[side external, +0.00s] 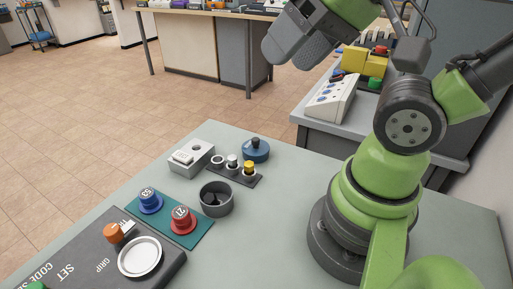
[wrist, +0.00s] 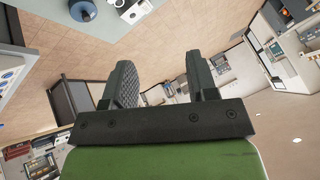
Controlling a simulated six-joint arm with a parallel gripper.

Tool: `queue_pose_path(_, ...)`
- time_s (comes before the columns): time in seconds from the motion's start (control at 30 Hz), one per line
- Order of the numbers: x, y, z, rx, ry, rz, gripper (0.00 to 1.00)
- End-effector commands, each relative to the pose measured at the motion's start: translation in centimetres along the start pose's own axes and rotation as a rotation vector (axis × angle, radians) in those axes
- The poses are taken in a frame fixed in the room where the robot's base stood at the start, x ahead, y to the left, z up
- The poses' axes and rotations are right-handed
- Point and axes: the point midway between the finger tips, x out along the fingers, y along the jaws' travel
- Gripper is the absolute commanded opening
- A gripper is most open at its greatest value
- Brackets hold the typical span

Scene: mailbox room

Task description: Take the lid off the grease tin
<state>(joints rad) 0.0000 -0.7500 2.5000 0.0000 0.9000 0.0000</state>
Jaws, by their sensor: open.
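A dark grey round tin (side external: 216,199) stands open-topped on the grey-green table in the side view, with dark contents inside. A blue round lid (side external: 255,150) with a dark knob rests apart from it, farther back. The lid appears to show at the top edge of the wrist view (wrist: 83,11). My gripper (side external: 305,45) is raised high above and beyond the far table edge, tilted, well clear of both. In the wrist view its two dark fingers (wrist: 162,75) stand apart with nothing between them.
Beside the lid are a small rack (side external: 233,172) of capped pieces and a grey box (side external: 191,157). A blue knob (side external: 149,199) and a red knob (side external: 182,219) stand on a teal mat. A dark board (side external: 95,250) holds a white dish (side external: 139,257). The table's right side is bare.

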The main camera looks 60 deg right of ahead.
Motion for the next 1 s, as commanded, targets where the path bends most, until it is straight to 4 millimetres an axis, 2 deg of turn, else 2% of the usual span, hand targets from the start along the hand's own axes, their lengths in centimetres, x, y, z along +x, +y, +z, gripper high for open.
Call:
queue_pose_path(0.27,0.2,0.1,-0.4,-0.020,-0.009,0.013,0.53)
queue_pose_path(0.43,2.2,1.0,-3.0,-0.169,-0.078,0.093,0.53)
queue_pose_path(0.57,5.2,2.8,-5.9,-0.359,-0.181,0.159,0.53)
queue_pose_path(0.73,10.0,6.5,-8.6,-0.609,-0.344,0.192,0.53)
queue_pose_path(0.87,14.0,10.3,-9.3,-0.792,-0.478,0.170,0.53)
queue_pose_path(1.0,17.6,14.0,-9.0,-0.954,-0.595,0.115,0.53)
